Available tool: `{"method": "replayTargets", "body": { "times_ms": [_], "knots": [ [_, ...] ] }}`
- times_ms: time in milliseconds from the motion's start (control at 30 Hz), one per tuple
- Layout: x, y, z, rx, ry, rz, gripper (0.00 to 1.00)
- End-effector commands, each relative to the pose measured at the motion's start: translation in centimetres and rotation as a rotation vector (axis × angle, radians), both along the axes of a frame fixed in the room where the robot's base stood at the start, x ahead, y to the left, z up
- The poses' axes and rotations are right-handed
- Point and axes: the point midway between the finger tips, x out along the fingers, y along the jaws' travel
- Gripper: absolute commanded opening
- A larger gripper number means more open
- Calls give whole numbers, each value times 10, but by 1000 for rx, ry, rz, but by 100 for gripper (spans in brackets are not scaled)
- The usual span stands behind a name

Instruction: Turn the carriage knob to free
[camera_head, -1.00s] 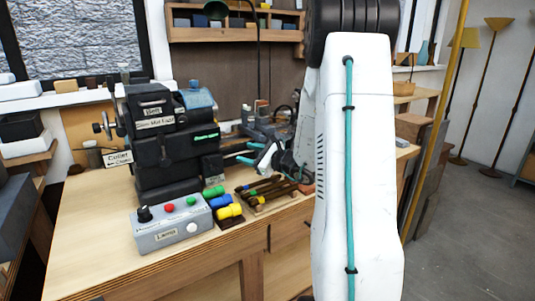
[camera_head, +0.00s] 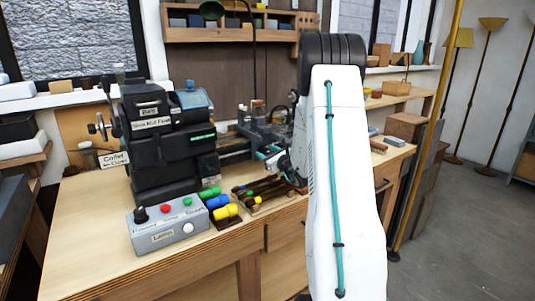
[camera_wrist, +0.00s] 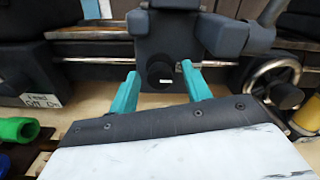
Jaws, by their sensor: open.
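The carriage knob (camera_wrist: 160,76), a dark round knob with a small white mark on its face, sits low on the dark grey carriage (camera_wrist: 168,40) in the wrist view. My gripper (camera_wrist: 160,70) is open, with one teal finger on each side of the knob. The fingertips appear apart from the knob; their exact depth is unclear. In the head view my gripper (camera_head: 266,153) shows small beside the carriage of the lathe, and the knob cannot be made out there.
A spoked handwheel (camera_wrist: 274,84) is right of the knob. A feed switch label (camera_wrist: 44,96) is at left. A metal rod runs behind. On the bench, a grey control box (camera_head: 168,222), coloured cylinders (camera_head: 226,211) and a rack of tools (camera_head: 262,190) lie in front of the lathe.

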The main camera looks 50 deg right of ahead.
Motion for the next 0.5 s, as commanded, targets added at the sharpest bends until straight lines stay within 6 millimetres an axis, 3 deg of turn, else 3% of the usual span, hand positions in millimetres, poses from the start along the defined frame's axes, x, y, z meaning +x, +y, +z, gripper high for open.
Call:
{"method": "replayTargets", "body": {
  "times_ms": [200,367,500],
  "knots": [
    [0,0,0,0,0,0,45],
    [0,0,0,0,0,0,3],
    [0,0,0,-1,0,0,3]
  ]
}}
